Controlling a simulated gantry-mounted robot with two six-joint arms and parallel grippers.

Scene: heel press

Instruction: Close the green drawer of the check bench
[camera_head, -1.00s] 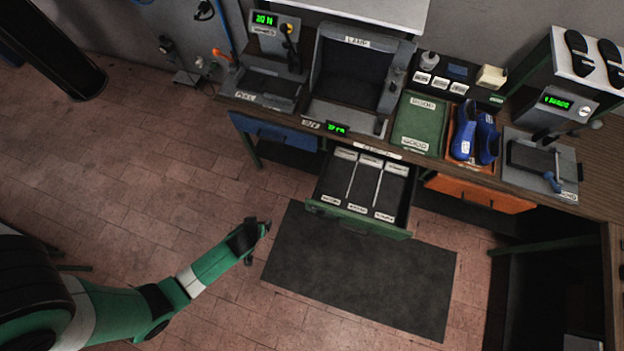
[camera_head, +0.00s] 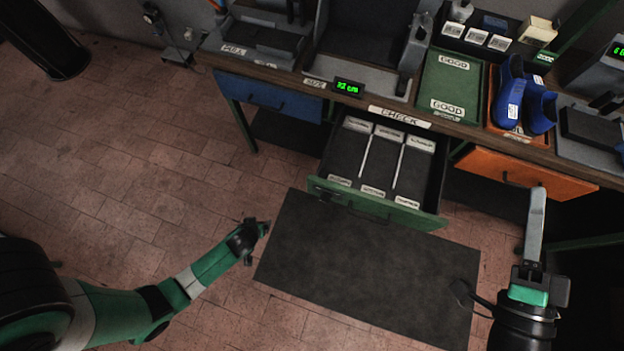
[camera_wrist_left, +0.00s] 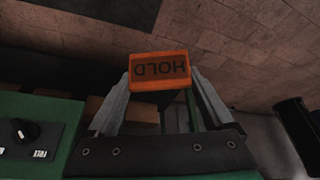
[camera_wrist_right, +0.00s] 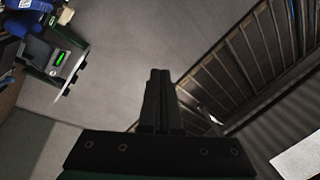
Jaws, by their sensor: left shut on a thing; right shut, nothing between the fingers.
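The green drawer (camera_head: 375,206) of the check bench (camera_head: 399,117) is pulled out. Its dark interior has white dividers and labels, and its compartments look empty. My left gripper (camera_head: 262,228) is left of the drawer, apart from it, above the floor. In the left wrist view that gripper (camera_wrist_left: 163,90) is shut on an orange block (camera_wrist_left: 160,70) marked HOLD. My right gripper (camera_head: 537,195) is right of the drawer, apart from it, in front of the orange drawer. In the right wrist view its fingers (camera_wrist_right: 160,75) are together with nothing between them.
A blue drawer (camera_head: 268,95) is left of the green one and an orange drawer (camera_head: 524,172) is right of it. A green tray (camera_head: 449,85) and blue shoes (camera_head: 522,97) sit on the bench top. A dark mat (camera_head: 365,265) lies on clear floor before the drawer.

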